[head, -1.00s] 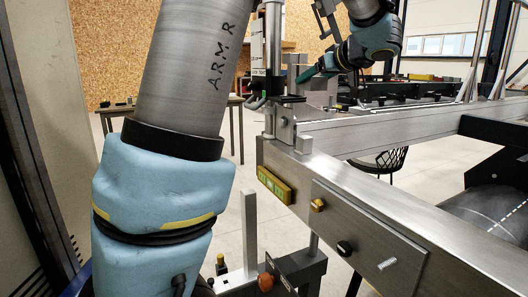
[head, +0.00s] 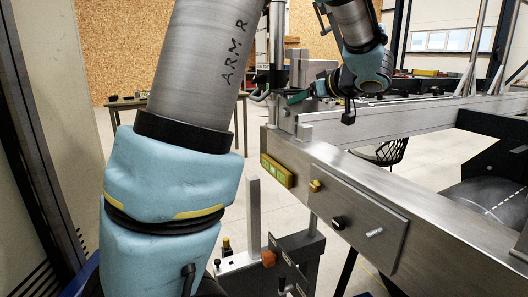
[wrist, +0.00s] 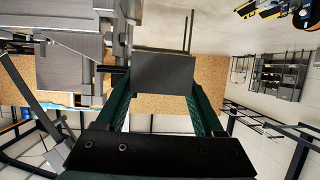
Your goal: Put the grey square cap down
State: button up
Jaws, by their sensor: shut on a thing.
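The grey square cap (wrist: 163,74) shows in the wrist view as a plain, dark grey square face. It sits between the tips of the two green fingers of my gripper (wrist: 161,88), which is shut on it. In the head view my gripper (head: 300,97) is at the upper middle, beside the upright post at the near end of the metal frame. One green finger shows there. I cannot make out the cap in the head view. In the wrist view the cap is close beside grey metalwork (wrist: 72,62) on the left; I cannot tell whether they touch.
The long metal frame (head: 420,222) runs across the right, with a yellow-green level (head: 277,171) and knobs on its side. A black-and-grey stand (head: 310,248) is below it. A table (head: 125,103) stands behind on the left. Open floor lies between.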

jog(key=s+a+f+n+g+y, duration=0.1)
jog(key=s+a+f, duration=0.1)
jog(key=a+f, duration=0.5)
jog(key=s+a+f+n+g+y, duration=0.1)
jog(key=a+f, duration=0.6)
jog(key=f, duration=1.3)
jog(key=s+a+f+n+g+y, duration=0.1)
jog(key=a+f, duration=0.6)
jog(key=f, duration=0.7)
jog(key=shift+s+n+g+y, duration=0.4)
jog(key=shift+s+n+y, duration=0.2)
jog(key=shift+s+n, duration=0.4)
